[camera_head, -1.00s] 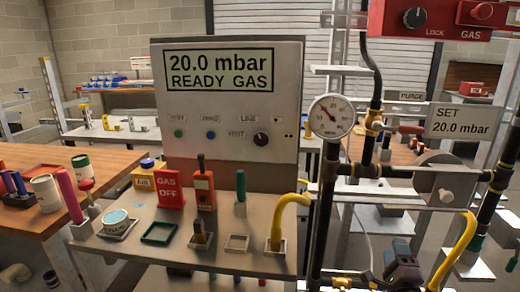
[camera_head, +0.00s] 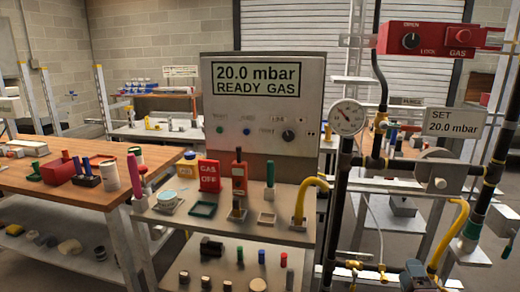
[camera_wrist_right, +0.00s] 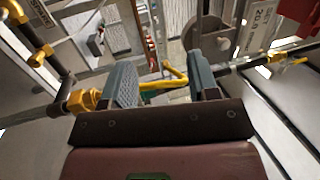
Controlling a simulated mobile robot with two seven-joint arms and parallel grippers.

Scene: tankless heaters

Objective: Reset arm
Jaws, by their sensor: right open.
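My right gripper (camera_head: 416,272) shows only in part at the bottom edge of the head view, below the pipe stand. In the right wrist view its two grey fingers (camera_wrist_right: 163,84) are apart with nothing gripped. A yellow pipe (camera_wrist_right: 165,82) shows in the gap between them, seemingly beyond the fingertips. My left gripper is in neither view. The test panel (camera_head: 262,105) reads 20.0 mbar READY GAS and stands behind a small tool shelf (camera_head: 180,222).
A pressure gauge (camera_head: 347,117) and black pipes stand right of the panel. A red gas lock box (camera_head: 440,39) is above them. A yellow hose (camera_head: 455,232) hangs at the right. A wooden bench (camera_head: 60,178) with several tools is at the left.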

